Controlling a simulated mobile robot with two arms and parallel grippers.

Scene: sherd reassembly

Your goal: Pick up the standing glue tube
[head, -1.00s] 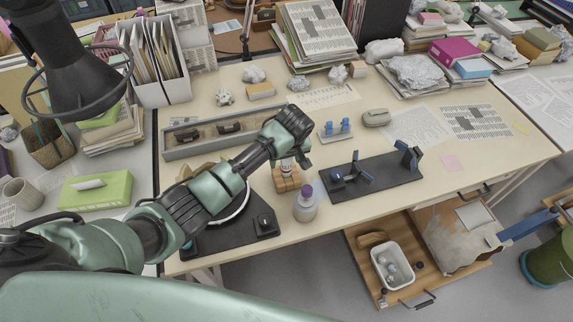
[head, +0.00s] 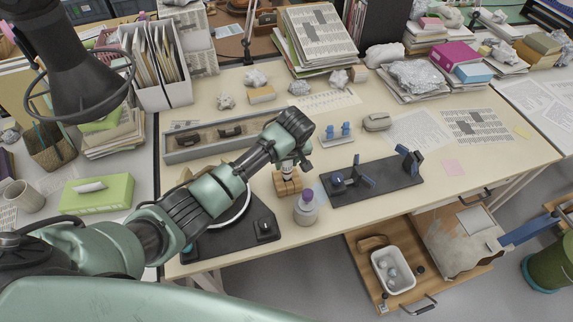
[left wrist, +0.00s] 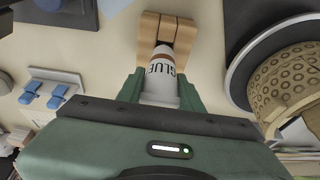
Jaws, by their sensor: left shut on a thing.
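The white glue tube (left wrist: 162,75), with a reddish-brown band and "GLUE" lettering, is between the green fingers of my left gripper (left wrist: 160,92) in the left wrist view. The gripper is shut on it. In the head view, my left gripper (head: 293,163) is over the wooden block holder (head: 287,184), with the tube (head: 288,170) showing small just above the block. The tube's tip end overlaps the block (left wrist: 167,32) in the left wrist view. I cannot tell whether it still sits in the block. My right gripper is not in view.
A purple-capped bottle (head: 306,208) stands close in front of the block. A black mat with blue clamps (head: 400,182) lies to the right. A dark turntable base (head: 225,238) is under my left arm, with a patterned vessel (left wrist: 290,80) beside the gripper. A grey tray (head: 180,153) lies behind.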

